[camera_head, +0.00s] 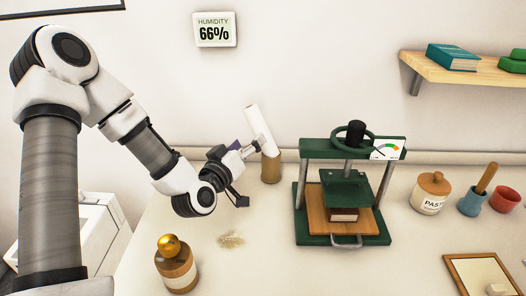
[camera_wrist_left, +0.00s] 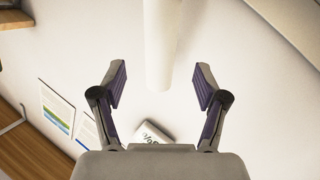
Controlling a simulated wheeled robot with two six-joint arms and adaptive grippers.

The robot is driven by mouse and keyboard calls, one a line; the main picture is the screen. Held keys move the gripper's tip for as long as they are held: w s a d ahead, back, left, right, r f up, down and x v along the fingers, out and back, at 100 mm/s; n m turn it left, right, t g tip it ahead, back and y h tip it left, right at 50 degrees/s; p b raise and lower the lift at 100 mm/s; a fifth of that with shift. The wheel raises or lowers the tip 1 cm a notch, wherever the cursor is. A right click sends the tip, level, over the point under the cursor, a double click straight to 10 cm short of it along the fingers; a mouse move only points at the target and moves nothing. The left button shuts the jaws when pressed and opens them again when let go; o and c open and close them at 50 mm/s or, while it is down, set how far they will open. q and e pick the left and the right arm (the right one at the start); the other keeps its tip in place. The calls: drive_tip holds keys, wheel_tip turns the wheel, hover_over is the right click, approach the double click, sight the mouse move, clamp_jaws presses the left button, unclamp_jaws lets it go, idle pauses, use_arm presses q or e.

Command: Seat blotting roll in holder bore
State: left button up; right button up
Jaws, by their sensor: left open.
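The white blotting roll (camera_head: 260,128) leans up and to the left. Its lower end meets the top of the brown cylindrical holder (camera_head: 271,168); the bore is hidden, so how deep the roll sits cannot be told. My left gripper (camera_head: 248,172) is open, just left of the holder and the roll's lower part. In the left wrist view my left gripper (camera_wrist_left: 160,75) has its purple-padded fingers spread wide, and the white roll (camera_wrist_left: 162,40) lies ahead, in line with the gap. My right gripper is not in view.
A green press (camera_head: 345,190) stands right of the holder. A jar with a gold knob (camera_head: 177,265) and a pale patch (camera_head: 231,240) are at front left. The paste jar (camera_head: 430,193), blue pot (camera_head: 472,201) and a frame (camera_head: 480,272) lie further right.

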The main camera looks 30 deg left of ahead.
sight(257, 134)
use_arm(q)
drive_tip(key=w, duration=0.2)
drive_tip(key=w+p, duration=0.1)
drive_tip(key=w, duration=0.4)
drive_tip(key=shift+w+a+f, duration=0.25)
drive_tip(key=shift+w+a, duration=0.15)
drive_tip(key=shift+s, duration=0.1)
clamp_jaws()
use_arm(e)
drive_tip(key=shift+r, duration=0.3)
use_arm(q)
drive_tip(key=shift+r+p, duration=0.2)
drive_tip(key=shift+p, duration=0.15)
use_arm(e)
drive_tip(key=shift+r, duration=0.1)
